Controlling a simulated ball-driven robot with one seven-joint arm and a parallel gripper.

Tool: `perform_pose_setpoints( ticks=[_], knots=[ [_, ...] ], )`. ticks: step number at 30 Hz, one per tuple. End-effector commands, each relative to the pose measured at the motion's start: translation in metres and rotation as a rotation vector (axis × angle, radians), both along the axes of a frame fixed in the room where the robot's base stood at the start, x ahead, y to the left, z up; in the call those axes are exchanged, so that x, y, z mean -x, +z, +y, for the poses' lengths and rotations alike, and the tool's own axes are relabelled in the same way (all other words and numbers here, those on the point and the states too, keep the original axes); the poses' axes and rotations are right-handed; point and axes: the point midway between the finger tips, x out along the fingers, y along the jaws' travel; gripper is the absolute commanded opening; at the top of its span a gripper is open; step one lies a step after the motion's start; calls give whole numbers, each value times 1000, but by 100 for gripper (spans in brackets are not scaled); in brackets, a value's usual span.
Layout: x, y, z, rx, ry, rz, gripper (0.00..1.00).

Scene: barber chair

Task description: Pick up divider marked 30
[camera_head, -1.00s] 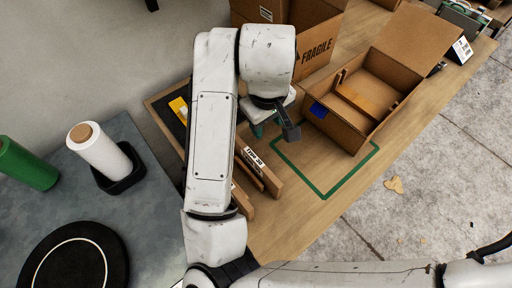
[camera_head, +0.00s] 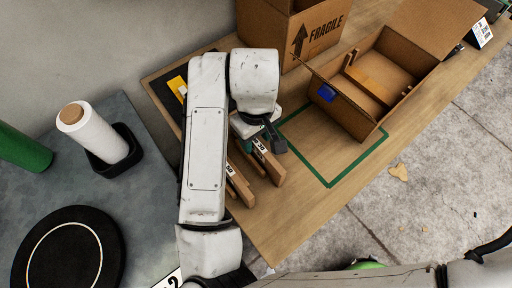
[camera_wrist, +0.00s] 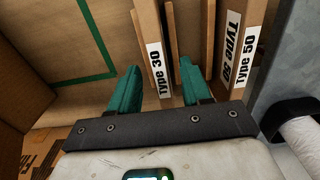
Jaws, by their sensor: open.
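The cardboard divider marked "Type 30" (camera_wrist: 154,62) stands on edge in the wrist view, its label towards me. My gripper (camera_wrist: 160,82) is open, with one teal finger on each side of that divider's label end. I cannot tell whether either finger touches it. In the head view my gripper (camera_head: 262,137) is over the upper end of the nearer divider group, and my arm hides part of it. Dividers marked "Type 50" (camera_wrist: 243,65) stand to the right in the wrist view.
A "FRAGILE" box (camera_head: 300,35) stands behind. A white roll (camera_head: 95,130) in a black holder is at left. The table's right edge borders concrete floor.

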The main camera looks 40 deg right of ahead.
Motion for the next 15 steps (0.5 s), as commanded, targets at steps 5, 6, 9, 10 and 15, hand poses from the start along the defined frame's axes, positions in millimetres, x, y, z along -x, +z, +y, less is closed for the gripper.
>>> perform_pose_setpoints(
  ticks=[5, 6, 9, 10, 15],
  knots=[
    [1, -22, 1, 0, 2, 1, 48],
    [1, -24, 1, 0, 2, 1, 48],
    [1, -26, 0, 0, 1, 0, 48],
    [1, -26, 0, 0, 1, 0, 48],
    [1, -26, 0, 0, 1, 0, 44]
  ],
)
